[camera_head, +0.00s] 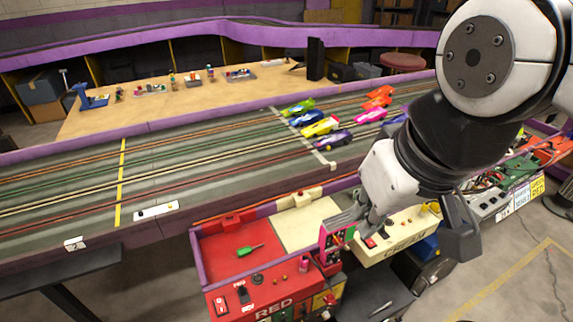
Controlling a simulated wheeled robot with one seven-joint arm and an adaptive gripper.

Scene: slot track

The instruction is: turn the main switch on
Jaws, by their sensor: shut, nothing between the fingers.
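My gripper (358,232) comes down from the upper right with its fingers shut and empty. Its fingertips are over the left end of the cream control box (405,236), close to a small red switch (370,243). I cannot tell whether they touch it. My gripper hides part of the cream box.
The slot track (90,196) runs across the middle, with several coloured cars (321,127) near a white line. A green screwdriver (250,249) lies in the red tray (215,262). More control boxes (490,205) are at the right.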

